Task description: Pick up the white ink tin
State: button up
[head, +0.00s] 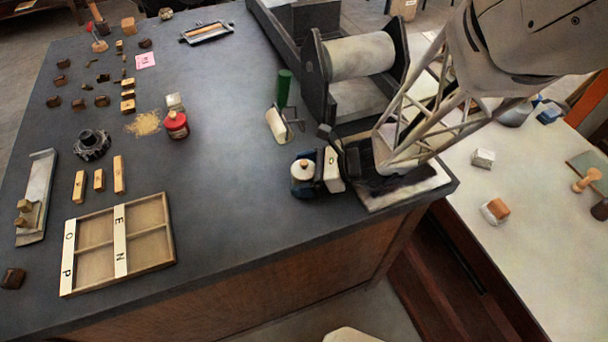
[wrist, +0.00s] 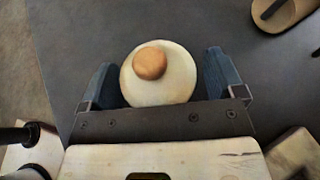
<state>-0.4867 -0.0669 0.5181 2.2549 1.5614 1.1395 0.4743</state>
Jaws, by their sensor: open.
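The white ink tin (head: 303,171) stands on the dark table near its front edge, in the head view. It is round and pale, with a wooden knob on top. In the wrist view the white ink tin (wrist: 158,82) shows from above, between the two blue fingers of my gripper (wrist: 160,78). My gripper (head: 304,173) is open, with one finger on each side of the tin. I cannot tell whether either finger touches it. The tin's lower part is hidden in both views.
A roller press (head: 360,58) stands close behind my arm. A red tin (head: 176,125) and a wooden tray (head: 165,262) lie farther left. The table between is clear.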

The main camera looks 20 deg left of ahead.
aim_at(308, 165)
jog(key=c, duration=1.2)
jog(key=shift+r, duration=0.2)
jog(key=shift+r, duration=0.8)
jog(key=shift+s+d+r, duration=0.15)
jog(key=shift+d+r, duration=0.05)
jog(key=shift+r, duration=0.65)
jog(key=s+d, duration=0.3)
jog(key=s+d+r, duration=0.1)
jog(key=s+d, duration=0.6)
jog(key=s, duration=0.1)
jog(key=shift+s+d+r, duration=0.1)
jog(key=shift+d+r, duration=0.05)
jog(key=shift+d, duration=0.2)
